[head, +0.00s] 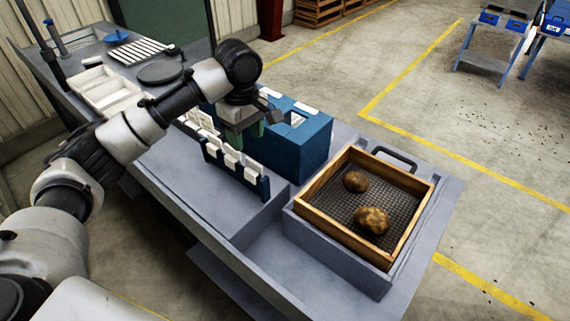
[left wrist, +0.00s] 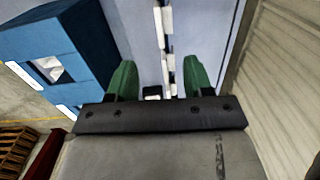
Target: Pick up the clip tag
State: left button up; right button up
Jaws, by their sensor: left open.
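Several white clip tags (head: 231,156) stand in a row in a dark blue rack (head: 262,187) on the grey bench. I cannot tell which one is the task's tag. My left gripper (head: 245,138) is just above and behind the rack, its fingers pointing down. In the left wrist view the green fingers (left wrist: 160,78) are open, with the row of white tags (left wrist: 167,45) seen edge-on between and beyond them. I see nothing held. The arm and gripper hide part of the area behind the rack. My right gripper is not in view.
A blue box (head: 307,150) with white-labelled slots stands close to the rack. A wooden-framed mesh tray (head: 333,226) with two potatoes is at right. A white divided tray (head: 105,92), a dark disc and a slotted white rack lie at the back left.

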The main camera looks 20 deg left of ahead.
aim_at(252, 171)
pick_arm(q)
jog(key=shift+s+d, duration=0.35)
jog(key=shift+d, duration=0.45)
jog(key=f, duration=0.2)
jog(key=f+p, duration=0.1)
jog(key=f, duration=0.1)
jog(key=shift+s+a, duration=0.15)
jog(key=shift+a, duration=0.25)
jog(key=shift+f, duration=0.3)
jog(key=shift+d+f, duration=0.15)
jog(key=shift+f, duration=0.05)
jog(key=f+p, duration=0.1)
jog(key=f, duration=0.1)
jog(key=s+f+p, duration=0.1)
jog(key=f, duration=0.1)
jog(key=shift+d+f, duration=0.15)
jog(key=shift+w+f, duration=0.1)
jog(key=shift+f, duration=0.2)
grip_shut()
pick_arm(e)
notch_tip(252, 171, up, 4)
pick_arm(q)
jog(key=shift+r, duration=0.1)
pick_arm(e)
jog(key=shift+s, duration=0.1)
